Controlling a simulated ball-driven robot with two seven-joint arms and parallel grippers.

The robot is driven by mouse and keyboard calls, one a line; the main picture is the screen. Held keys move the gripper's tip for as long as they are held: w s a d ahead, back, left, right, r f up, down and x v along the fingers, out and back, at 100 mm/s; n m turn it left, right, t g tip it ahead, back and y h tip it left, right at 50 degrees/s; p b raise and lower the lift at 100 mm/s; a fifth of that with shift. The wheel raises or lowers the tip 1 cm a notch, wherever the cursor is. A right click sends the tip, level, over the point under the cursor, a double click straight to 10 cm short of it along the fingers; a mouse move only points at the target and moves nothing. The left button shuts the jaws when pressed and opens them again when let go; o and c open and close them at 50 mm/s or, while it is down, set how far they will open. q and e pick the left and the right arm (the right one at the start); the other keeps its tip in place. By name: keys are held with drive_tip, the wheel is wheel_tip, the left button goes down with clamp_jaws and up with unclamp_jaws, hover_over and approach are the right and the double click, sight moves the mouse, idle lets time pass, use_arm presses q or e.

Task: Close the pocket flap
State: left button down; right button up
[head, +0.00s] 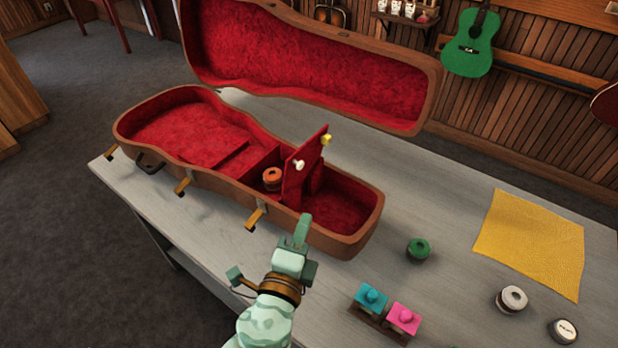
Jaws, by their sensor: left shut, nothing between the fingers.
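The open ukulele case (364,228) lies on the table with a red plush lining. Its pocket flap (295,180) is a red panel standing up, tilted, above the pocket. A white knob (299,164) and a yellow piece (327,140) show on the flap. An orange-brown round item (272,177) sits in the compartment left of the flap. My left gripper (302,226) is shut and empty, at the near side of the case, below the flap and apart from it. My right gripper is not in view.
The case lid (432,95) stands open behind. Yellow latches (255,217) stick out along the near rim. On the table are a green round item (418,248), a stand with blue and pink pieces (372,297), a white roll (512,299) and a yellow cloth (530,245).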

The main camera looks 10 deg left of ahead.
use_arm(q)
drive_tip(key=w+a+r+p, duration=0.1)
drive_tip(key=w+a+p, duration=0.1)
drive_tip(key=w, duration=0.9)
drive_tip(key=shift+a+r+m, duration=0.15)
drive_tip(key=shift+m, duration=0.15)
drive_tip(key=shift+w, duration=0.1)
